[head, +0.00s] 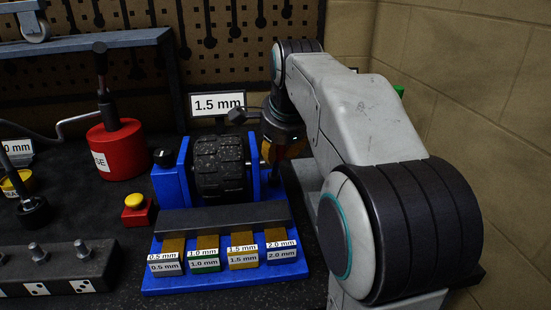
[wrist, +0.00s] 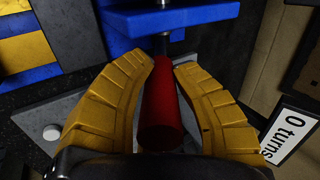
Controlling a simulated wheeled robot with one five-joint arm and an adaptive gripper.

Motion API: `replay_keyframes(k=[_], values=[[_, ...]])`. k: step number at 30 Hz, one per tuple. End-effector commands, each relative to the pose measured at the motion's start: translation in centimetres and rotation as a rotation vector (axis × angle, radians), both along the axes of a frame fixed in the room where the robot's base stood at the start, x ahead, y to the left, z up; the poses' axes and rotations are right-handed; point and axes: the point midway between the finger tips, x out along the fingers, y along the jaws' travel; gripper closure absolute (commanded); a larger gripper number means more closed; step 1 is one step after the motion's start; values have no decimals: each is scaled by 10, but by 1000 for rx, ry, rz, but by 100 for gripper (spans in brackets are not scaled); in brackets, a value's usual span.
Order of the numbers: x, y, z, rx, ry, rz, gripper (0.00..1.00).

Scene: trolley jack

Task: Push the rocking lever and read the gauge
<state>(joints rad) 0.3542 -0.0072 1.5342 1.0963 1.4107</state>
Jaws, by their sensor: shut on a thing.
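My gripper (head: 282,149) is at the right side of a blue fixture (head: 168,190) that carries a wide black ribbed wheel (head: 219,166). In the wrist view its yellow fingers (wrist: 160,95) are closed around a red cylindrical handle (wrist: 160,112). The handle sits below a blue part with a metal shaft. A red can (head: 118,150) with an upright dark lever (head: 104,85) stands at the left; its label is partly cut and ends in "GE". I cannot tell which part is the rocking lever, and no gauge dial is readable.
A sign (head: 218,104) reads "1.5 mm" behind the wheel. Labelled blocks, 0.5 to 2.0 mm, line the fixture's front. A red and yellow button (head: 136,208) stands left of it. A "0 turns" sign (wrist: 284,138) shows in the wrist view. A wall (head: 470,100) bounds the right.

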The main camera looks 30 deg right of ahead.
Motion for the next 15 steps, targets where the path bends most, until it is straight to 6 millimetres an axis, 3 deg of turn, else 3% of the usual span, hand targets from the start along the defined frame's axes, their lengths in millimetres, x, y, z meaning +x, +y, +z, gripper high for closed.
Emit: replay_keyframes(k=[1, 15], values=[[-3, 1, -9, -3, -7, 1, 100], [-12, 4, -12, -32, -83, 2, 100]])
